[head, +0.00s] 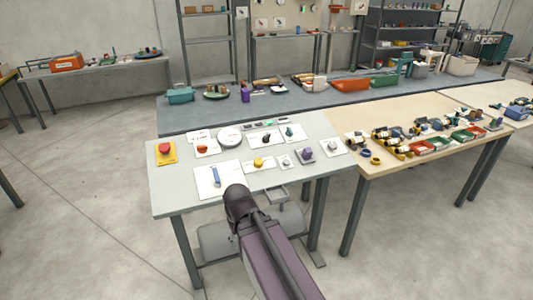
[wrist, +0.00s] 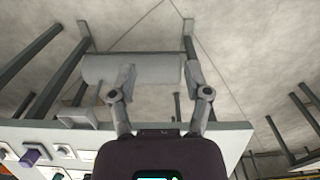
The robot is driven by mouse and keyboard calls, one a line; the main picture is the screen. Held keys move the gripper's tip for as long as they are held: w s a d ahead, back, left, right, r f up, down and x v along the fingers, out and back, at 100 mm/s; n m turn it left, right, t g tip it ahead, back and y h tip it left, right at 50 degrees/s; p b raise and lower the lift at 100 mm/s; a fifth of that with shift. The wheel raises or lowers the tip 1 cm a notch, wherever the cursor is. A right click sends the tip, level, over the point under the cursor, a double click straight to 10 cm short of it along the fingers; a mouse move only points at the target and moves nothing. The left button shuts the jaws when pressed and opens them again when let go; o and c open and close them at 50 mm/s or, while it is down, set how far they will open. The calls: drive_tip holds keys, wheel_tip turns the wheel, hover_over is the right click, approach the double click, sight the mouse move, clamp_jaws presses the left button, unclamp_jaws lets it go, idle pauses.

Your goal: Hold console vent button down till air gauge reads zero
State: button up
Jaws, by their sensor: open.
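The console (head: 180,185) is a light grey table top with several controls on white plates. I cannot read which control is the vent button. They include a yellow button (head: 258,162), a red knob (head: 202,148), a purple knob (head: 306,154) and a blue lever (head: 215,176). A round pale dial (head: 231,136) lies at the back, possibly the air gauge; its reading is too small to tell. My gripper (wrist: 159,78) is open and empty in the wrist view, at the console's front edge (wrist: 75,130). In the head view my arm hides the gripper.
A red mushroom button on a yellow plate (head: 165,153) sits at the console's left. A grey tank (head: 218,241) lies under the console, and also shows in the wrist view (wrist: 105,70). A wooden bench (head: 375,172) with parts adjoins on the right. Open floor lies left.

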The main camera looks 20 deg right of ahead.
drive_tip(key=shift+c, duration=0.2)
clamp_jaws()
idle(1.3)
